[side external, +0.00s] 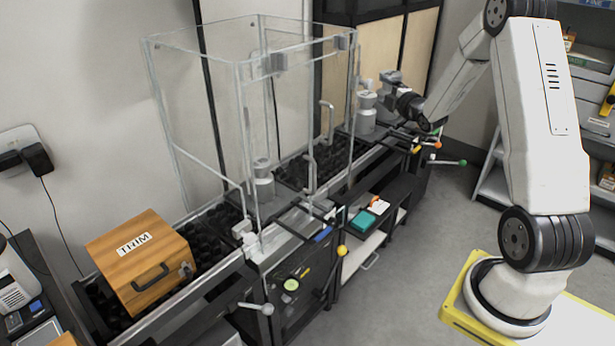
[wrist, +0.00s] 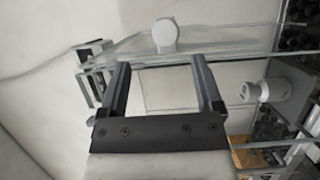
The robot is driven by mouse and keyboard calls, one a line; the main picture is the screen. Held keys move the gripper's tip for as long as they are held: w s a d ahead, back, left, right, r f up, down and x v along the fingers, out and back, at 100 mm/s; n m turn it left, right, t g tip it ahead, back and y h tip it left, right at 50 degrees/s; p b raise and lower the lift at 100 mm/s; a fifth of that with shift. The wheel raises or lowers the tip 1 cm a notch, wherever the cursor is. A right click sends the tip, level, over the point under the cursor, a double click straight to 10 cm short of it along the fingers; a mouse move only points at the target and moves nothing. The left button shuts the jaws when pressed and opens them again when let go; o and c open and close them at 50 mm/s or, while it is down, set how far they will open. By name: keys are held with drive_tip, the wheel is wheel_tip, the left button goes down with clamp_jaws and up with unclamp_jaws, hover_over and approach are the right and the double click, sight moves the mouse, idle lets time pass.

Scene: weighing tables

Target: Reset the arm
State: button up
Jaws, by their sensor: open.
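My gripper (wrist: 160,64) shows in the wrist view with its two dark fingers apart and nothing between them. In the side external view my arm reaches from the right, and its wrist end is small and far off, near the back end of the bench. A pale canister (side external: 366,112) stands close to it. The fingers are too small to make out in that view. In the wrist view a pale round object (wrist: 165,35) appears beyond the fingertips, apart from them in the picture; its distance is unclear.
A clear-walled enclosure (side external: 240,120) stands over the bench, with another pale canister (side external: 263,185) seen at it. A wooden box marked TRIM (side external: 135,262) sits at the near left. A yellow-knobbed lever (side external: 342,251) sticks out in front. Open floor (side external: 400,290) lies between bench and base.

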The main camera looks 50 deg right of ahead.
drive_tip(key=shift+a, duration=0.1)
drive_tip(key=a+f+m+g+y, duration=0.2)
drive_tip(key=a+m+g, duration=0.15)
drive_tip(key=a, duration=0.55)
drive_tip(key=a+f+m+g+y, duration=0.2)
drive_tip(key=a+f+m+g, duration=0.15)
drive_tip(key=a, duration=0.65)
drive_tip(key=s+a+f+m+g+y, duration=0.3)
drive_tip(key=s+a+m+g, duration=0.3)
drive_tip(key=s+a, duration=1)
drive_tip(key=shift+s+a+f+m+g, duration=0.3)
drive_tip(key=shift+s+a+f+g, duration=0.15)
drive_tip(key=shift+a, duration=0.5)
drive_tip(key=shift+w, duration=0.15)
